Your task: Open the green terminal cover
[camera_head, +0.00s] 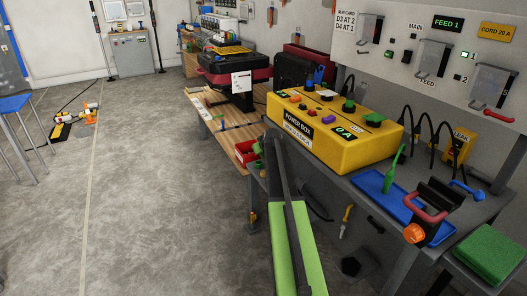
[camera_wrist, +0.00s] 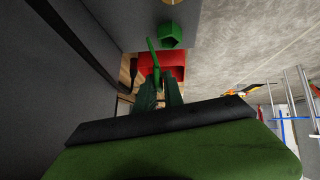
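A green cover-like piece (camera_head: 375,119) sits on the right part of the top of the yellow power box (camera_head: 340,140); I take it as the terminal cover. It looks flat on the box. A taller green knob (camera_head: 349,106) stands to its left. My arm rises in front of the box's left end in the head view, apart from the cover. My gripper shows in the wrist view (camera_wrist: 160,88) as two dark green fingers close together. A bright green piece (camera_wrist: 152,55) shows at their tips; I cannot tell if it is held. The cover is not recognisable in the wrist view.
A red bin (camera_wrist: 176,62) lies beyond my gripper. A blue tray (camera_head: 372,184) with a green tool (camera_head: 394,168) and a red-handled clamp (camera_head: 428,210) are right of the box. Cables hang behind it. The floor at left is mostly clear.

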